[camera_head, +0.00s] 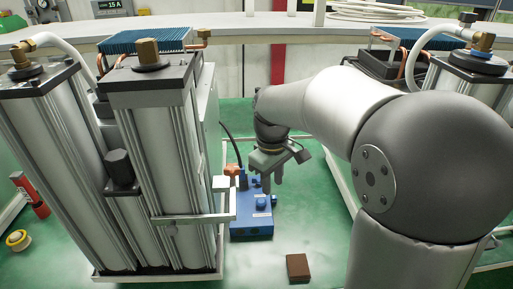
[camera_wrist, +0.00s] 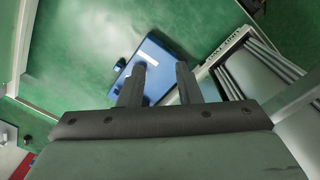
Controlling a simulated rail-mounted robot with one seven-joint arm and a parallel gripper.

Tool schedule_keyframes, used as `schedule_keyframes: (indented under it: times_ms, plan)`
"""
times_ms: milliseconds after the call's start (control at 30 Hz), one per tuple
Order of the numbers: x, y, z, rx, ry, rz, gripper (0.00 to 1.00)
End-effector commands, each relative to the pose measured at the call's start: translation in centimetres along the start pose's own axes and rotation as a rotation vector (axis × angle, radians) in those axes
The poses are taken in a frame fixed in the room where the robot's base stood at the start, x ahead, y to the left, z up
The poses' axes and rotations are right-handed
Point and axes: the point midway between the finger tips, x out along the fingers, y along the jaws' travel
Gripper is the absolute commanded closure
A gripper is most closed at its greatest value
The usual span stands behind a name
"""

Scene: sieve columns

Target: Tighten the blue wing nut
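A blue box (camera_head: 250,222) stands on the green floor beside the left column. A small round blue part (camera_head: 261,202) sits on its top. It may be the blue wing nut, but it is too small to tell its shape. My gripper (camera_head: 272,185) points down above the rear part of the box. In the wrist view my gripper (camera_wrist: 161,74) has its two fingers apart, with nothing between them, and hides part of the blue box (camera_wrist: 150,62).
Tall metal columns (camera_head: 172,150) stand close on the left, with a white bracket (camera_head: 195,219) reaching toward the box. A brown block (camera_head: 298,267) lies on the floor in front. A red cylinder (camera_head: 31,195) and a yellow round part (camera_head: 18,240) lie far left.

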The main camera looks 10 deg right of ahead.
Motion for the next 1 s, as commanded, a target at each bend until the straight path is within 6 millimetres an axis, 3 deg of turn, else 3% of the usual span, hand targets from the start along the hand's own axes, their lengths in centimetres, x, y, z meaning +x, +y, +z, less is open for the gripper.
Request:
schedule_keyframes:
  times_ms: [33, 200, 300, 400, 667, 1000]
  plan:
    - [-0.4, 2.1, -3.0, -0.089, -0.005, -0.004, 0.69]
    - [-0.1, 8.4, -11.1, -0.41, 0.0, -0.018, 0.69]
    - [0.7, 11.3, -14.2, -0.553, 0.01, -0.026, 0.69]
    - [1.6, 13.3, -16.0, -0.651, 0.02, -0.032, 0.69]
    - [3.3, 14.9, -17.3, -0.734, 0.029, -0.036, 0.69]
    - [9.8, 14.5, -17.3, -0.733, 0.027, -0.039, 0.69]
